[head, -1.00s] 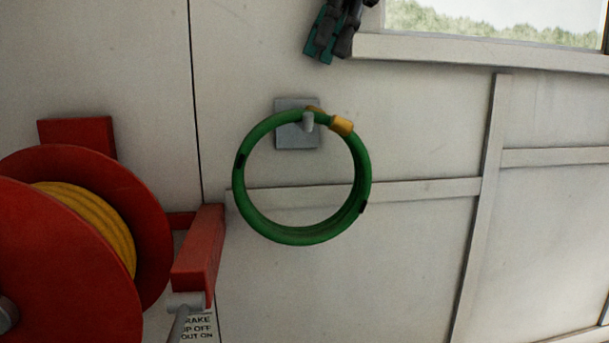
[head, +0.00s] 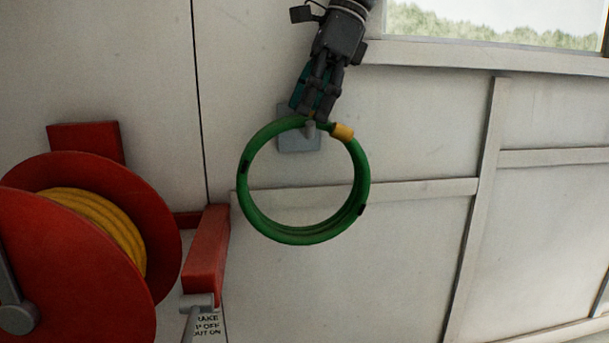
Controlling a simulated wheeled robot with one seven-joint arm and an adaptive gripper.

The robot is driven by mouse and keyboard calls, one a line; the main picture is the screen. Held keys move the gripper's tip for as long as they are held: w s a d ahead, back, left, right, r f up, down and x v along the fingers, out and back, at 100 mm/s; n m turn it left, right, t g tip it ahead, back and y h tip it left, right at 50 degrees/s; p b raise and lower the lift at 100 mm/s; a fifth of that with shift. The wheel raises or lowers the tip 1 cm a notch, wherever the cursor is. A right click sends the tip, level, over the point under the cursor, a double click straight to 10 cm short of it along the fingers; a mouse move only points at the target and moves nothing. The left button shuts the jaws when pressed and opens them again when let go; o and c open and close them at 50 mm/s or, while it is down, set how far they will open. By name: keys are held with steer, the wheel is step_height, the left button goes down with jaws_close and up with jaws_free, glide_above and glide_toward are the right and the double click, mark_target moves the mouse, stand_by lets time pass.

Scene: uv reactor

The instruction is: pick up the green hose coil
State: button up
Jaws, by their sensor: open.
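The green hose coil (head: 257,220) hangs as a ring from a grey wall hook (head: 311,129) on a square grey plate (head: 298,146). A yellow fitting (head: 342,132) sits at the coil's upper right, and dark bands mark its sides. My gripper (head: 318,116) points down from above, its fingertips at the top of the coil beside the hook. It is open. The fingers overlap part of the plate, and I cannot tell whether they touch the hose.
A red reel (head: 85,245) with yellow hose (head: 105,220) stands at the left, its red arm (head: 206,255) jutting near the coil. A sign (head: 207,325) is below. A window ledge (head: 480,56) is at upper right. The wall right of the coil is clear.

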steer(key=shift+s+a, duration=0.1)
steer(key=shift+s, duration=0.3)
steer(key=shift+c, duration=0.2)
steer(key=shift+w+f, duration=0.15)
steer(key=shift+w, duration=0.05)
steer(key=c, duration=0.6)
jaws_close()
steer(key=shift+r+b, duration=1.2)
steer(key=shift+r, duration=0.6)
steer(key=s+d+r+b, duration=0.1)
steer(key=s+b, duration=0.6)
steer(key=s, duration=0.9)
steer(key=shift+d+r, duration=0.3)
steer(key=shift+d, duration=0.05)
